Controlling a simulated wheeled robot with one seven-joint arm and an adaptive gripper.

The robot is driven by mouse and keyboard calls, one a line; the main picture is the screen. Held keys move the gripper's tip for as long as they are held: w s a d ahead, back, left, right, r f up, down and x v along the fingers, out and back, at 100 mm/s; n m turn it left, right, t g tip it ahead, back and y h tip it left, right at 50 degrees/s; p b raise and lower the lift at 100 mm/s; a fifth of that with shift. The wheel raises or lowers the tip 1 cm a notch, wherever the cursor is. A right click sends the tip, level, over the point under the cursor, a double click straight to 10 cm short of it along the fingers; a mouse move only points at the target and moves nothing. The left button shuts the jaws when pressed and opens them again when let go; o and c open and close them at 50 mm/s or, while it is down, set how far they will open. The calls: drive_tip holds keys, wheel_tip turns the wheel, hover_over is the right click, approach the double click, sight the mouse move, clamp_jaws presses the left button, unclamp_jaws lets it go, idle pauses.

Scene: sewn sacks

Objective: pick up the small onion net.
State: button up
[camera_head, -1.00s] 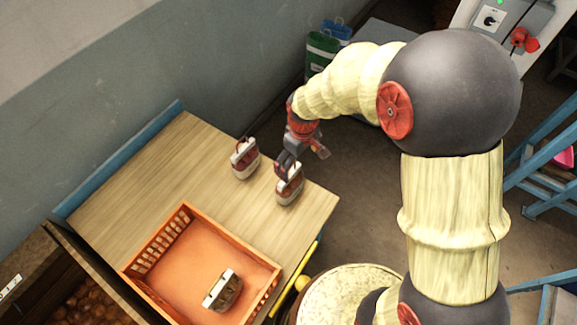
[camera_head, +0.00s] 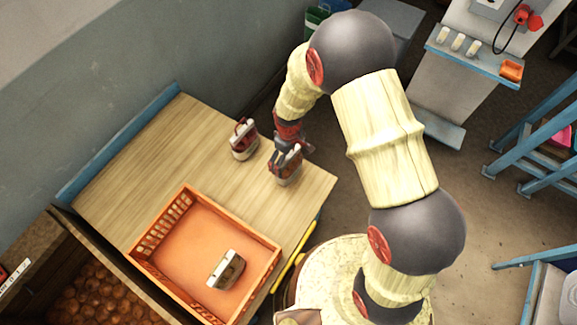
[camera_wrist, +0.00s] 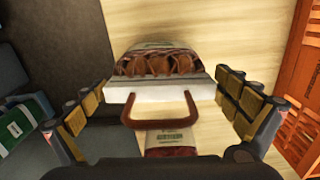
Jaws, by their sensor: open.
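The small onion net (camera_wrist: 160,66) stands on the table with brown onions showing through its mesh, a pale top band and a reddish-brown carry handle. In the wrist view it sits between the spread fingers of my gripper (camera_wrist: 168,112), with the handle towards the palm. In the head view my gripper (camera_head: 287,152) is right over this net (camera_head: 287,178) near the table's right corner and hides much of it. My gripper is open, one finger on each side of the net. I cannot tell whether the fingers touch it.
A similar net (camera_head: 243,139) stands to the left on the wooden table (camera_head: 140,150). An orange crate (camera_head: 160,228) at the front holds another net (camera_head: 226,269). The crate's side also shows at the right of the wrist view (camera_wrist: 304,90). A wall runs behind the table.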

drive_tip(key=shift+f, duration=0.2)
drive_tip(key=shift+c, duration=1.3)
drive_tip(key=c, duration=1.5)
drive_tip(key=shift+c, duration=0.6)
drive_tip(key=shift+w+r, duration=0.1)
drive_tip(key=shift+r, duration=0.1)
